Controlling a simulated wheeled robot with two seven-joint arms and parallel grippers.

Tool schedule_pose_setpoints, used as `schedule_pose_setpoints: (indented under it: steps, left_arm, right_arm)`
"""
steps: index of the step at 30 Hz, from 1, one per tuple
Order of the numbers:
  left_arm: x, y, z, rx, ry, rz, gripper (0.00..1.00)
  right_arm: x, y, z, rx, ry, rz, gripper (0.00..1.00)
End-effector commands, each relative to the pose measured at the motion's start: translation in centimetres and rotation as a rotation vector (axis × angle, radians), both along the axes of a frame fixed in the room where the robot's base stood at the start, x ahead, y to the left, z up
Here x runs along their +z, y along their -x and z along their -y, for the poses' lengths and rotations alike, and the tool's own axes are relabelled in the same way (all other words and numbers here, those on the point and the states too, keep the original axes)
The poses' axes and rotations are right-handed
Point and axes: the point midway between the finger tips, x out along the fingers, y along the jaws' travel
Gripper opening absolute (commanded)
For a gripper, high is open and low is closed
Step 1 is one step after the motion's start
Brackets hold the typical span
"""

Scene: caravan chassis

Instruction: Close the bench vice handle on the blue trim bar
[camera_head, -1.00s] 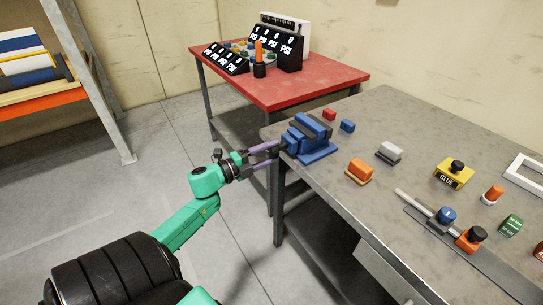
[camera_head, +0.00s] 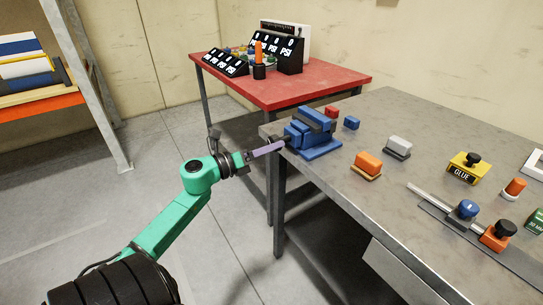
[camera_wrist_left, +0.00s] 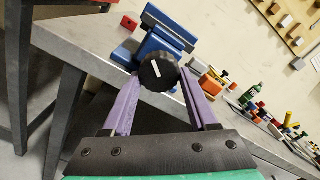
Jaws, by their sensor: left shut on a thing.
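The blue bench vice (camera_head: 318,146) stands at the near left corner of the grey workbench. It also shows in the wrist view (camera_wrist_left: 157,45). Its handle, a round black knob with a white mark (camera_wrist_left: 157,73), faces my left wrist camera. My left gripper (camera_head: 284,146) reaches it from the left, its purple fingers on either side of the knob, shut on it. Dark jaws and a long bar-like piece show at the vice's top; I cannot clearly tell the blue trim bar from the blue vice. My right gripper is out of view.
The grey workbench (camera_head: 390,118) holds an orange block (camera_head: 368,162), a grey-white block (camera_head: 399,145), small red and blue blocks and a yellow glue box (camera_head: 466,164). A red table (camera_head: 285,90) stands behind. A shelf rack (camera_head: 100,110) stands at left; floor between is clear.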

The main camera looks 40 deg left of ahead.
Motion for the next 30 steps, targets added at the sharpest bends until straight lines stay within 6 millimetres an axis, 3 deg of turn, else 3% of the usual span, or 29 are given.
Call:
schedule_pose_setpoints:
  steps: [1, 12, 30]
  left_arm:
    - [-0.9, 0.0, -0.2, 0.003, -0.039, 0.006, 0.03]
    - [-0.5, 0.0, -0.3, 0.003, -0.274, 0.080, 0.04]
    - [0.1, 0.0, -0.4, 0.004, -0.349, 0.108, 0.03]
  right_arm:
    - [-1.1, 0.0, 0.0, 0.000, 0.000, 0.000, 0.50]
    - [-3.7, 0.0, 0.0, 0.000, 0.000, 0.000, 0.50]
    - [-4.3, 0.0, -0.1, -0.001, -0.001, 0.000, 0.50]
